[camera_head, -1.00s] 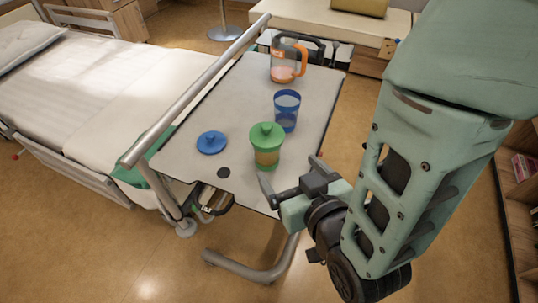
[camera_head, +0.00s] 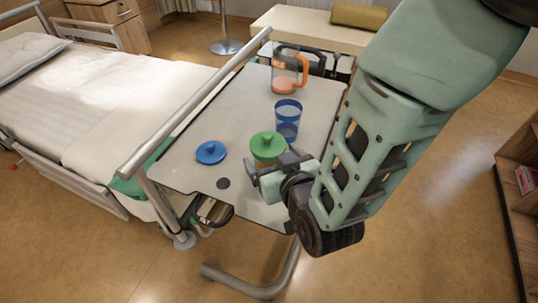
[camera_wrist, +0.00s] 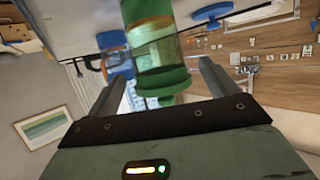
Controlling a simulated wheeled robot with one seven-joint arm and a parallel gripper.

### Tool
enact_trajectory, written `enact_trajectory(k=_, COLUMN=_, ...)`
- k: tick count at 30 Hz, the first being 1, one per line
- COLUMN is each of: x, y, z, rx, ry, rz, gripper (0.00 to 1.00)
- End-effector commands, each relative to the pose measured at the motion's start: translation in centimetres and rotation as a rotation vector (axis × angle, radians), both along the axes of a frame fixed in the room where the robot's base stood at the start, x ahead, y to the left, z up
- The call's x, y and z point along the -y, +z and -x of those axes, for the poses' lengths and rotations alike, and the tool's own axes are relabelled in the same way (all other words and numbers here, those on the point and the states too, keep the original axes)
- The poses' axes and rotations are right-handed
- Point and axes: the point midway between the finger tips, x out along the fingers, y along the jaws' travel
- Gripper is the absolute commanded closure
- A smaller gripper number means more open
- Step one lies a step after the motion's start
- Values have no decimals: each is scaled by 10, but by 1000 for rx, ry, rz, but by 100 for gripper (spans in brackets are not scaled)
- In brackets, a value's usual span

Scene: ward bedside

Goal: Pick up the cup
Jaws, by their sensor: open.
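The green-lidded cup (camera_head: 267,146) stands upright on the grey overbed table (camera_head: 235,105), near its front end. My gripper (camera_head: 273,171) is open, at the near side of this cup and hiding its lower part. In the wrist view, where the scene looks upside down, the green cup (camera_wrist: 155,47) lies ahead between the two spread fingers (camera_wrist: 160,78); I cannot tell whether they touch it. A blue see-through cup (camera_head: 288,123) stands just behind the green one. It also shows in the wrist view (camera_wrist: 113,48).
A round blue lid (camera_head: 211,152) lies on the table left of the green cup. A jug with an orange handle (camera_head: 285,72) stands at the table's far end. A bed rail (camera_head: 195,105) runs along the table's left side. The bed (camera_head: 110,90) is beyond it.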

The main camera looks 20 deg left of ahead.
Motion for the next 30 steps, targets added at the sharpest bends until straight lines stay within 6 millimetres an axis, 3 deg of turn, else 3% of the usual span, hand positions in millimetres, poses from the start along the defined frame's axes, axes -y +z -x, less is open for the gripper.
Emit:
enact_trajectory(k=6, x=-18, y=-10, z=-22, rx=-1, ry=0, rz=1, gripper=14)
enact_trajectory(k=15, x=-22, y=-12, z=-27, rx=0, ry=0, rz=0, gripper=14)
enact_trajectory(k=16, x=-22, y=-12, z=-27, rx=0, ry=0, rz=0, gripper=17)
enact_trajectory(k=21, x=-22, y=-12, z=-27, rx=0, ry=0, rz=0, gripper=64)
enact_trajectory(k=30, x=-22, y=-11, z=-27, rx=1, ry=0, rz=-1, gripper=65)
